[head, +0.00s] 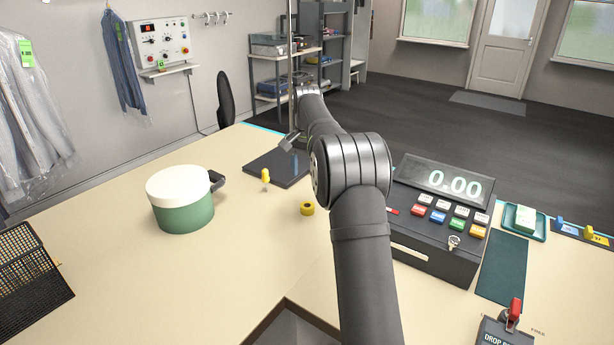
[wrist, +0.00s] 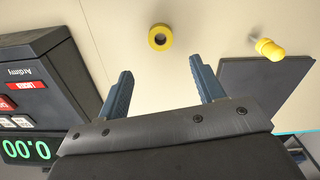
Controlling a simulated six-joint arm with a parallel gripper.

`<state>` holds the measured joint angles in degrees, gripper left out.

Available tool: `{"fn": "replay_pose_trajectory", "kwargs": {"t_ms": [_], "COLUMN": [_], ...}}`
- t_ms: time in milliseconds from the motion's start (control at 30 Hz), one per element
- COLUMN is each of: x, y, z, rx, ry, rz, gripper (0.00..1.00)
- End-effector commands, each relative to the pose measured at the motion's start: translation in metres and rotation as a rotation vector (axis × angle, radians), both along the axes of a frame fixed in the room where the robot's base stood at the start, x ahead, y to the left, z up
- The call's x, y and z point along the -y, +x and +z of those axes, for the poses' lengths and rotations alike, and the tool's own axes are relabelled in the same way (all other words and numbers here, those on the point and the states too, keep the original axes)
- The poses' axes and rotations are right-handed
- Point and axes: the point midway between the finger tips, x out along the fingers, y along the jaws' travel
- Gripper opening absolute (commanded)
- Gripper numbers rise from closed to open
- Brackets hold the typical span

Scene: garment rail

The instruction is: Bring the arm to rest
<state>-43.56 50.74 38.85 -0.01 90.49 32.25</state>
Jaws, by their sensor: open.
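My arm (head: 359,180) reaches out over the counter in the head view, and its links hide most of the gripper there. In the wrist view my gripper (wrist: 163,86) shows two blue-grey fingers set wide apart, with nothing between them. Beyond the fingertips lies the bare counter with a yellow ring (wrist: 160,37), apart from the fingers. The ring also shows on the counter in the head view (head: 307,209), left of my arm.
The cash register (head: 437,214) stands close right of my arm. A green pot with a white lid (head: 181,200) stands further left. The counter (head: 120,260) around the pot is mostly clear.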

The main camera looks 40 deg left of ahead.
Motion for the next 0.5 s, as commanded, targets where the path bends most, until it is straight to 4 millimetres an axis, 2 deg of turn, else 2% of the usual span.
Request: {"fn": "replay_pose_trajectory", "kwargs": {"t_ms": [267,367,500], "x": [0.000,0.000,0.000], "y": [0.000,0.000,0.000], "z": [-0.002,-0.010,-0.031], "rx": [0.000,0.000,-0.002], "ry": [0.000,0.000,-0.001], "rz": [0.000,0.000,0.000], "gripper": [0.62,0.62,0.62]}}
